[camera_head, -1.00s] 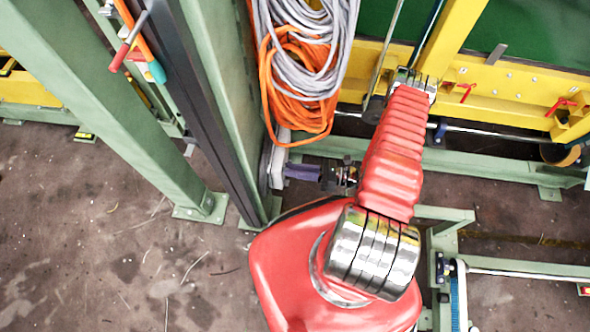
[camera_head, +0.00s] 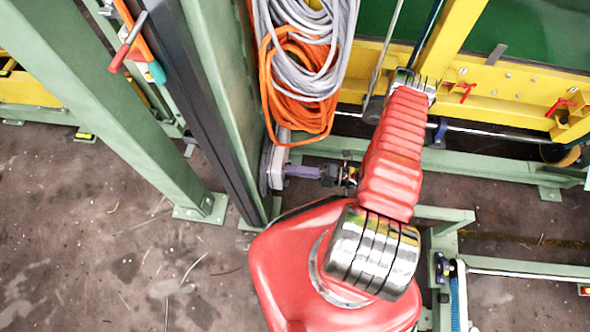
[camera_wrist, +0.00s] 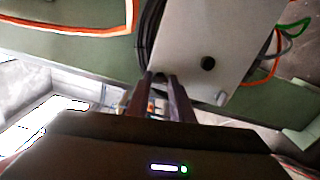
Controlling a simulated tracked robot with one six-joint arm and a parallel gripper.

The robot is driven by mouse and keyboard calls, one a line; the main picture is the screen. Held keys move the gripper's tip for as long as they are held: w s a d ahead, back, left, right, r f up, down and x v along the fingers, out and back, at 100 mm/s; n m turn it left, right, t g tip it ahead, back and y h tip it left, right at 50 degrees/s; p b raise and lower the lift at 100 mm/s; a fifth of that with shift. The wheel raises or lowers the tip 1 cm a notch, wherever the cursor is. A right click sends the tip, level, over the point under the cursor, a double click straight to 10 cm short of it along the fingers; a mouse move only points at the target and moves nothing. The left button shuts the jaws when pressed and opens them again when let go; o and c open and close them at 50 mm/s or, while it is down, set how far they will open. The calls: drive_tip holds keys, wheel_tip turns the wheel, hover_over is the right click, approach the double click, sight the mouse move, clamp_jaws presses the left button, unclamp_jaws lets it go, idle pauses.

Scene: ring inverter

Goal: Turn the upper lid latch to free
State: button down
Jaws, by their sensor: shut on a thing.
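A light grey box (camera_wrist: 205,35) hangs on the green post in the wrist view; its edge also shows in the head view (camera_head: 277,163). My gripper (camera_wrist: 161,77) reaches its face with two dark fingers close together. A small dark latch (camera_wrist: 160,78) sits between the fingertips, mostly hidden by them. In the head view my gripper (camera_head: 289,171) shows as purple fingers touching the box. The latch cannot be seen there.
A round black knob (camera_wrist: 208,63) and a small grey fitting (camera_wrist: 222,98) lie right of the fingers on the box. Orange cable (camera_head: 292,105) and grey cable (camera_head: 310,45) hang above the gripper. A green post (camera_head: 222,75) stands left of the box.

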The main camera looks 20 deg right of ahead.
drive_tip(key=shift+f+m, duration=0.15)
drive_tip(key=shift+m, duration=0.85)
drive_tip(key=c, duration=1.6)
unclamp_jaws()
drive_tip(key=shift+o, duration=0.2)
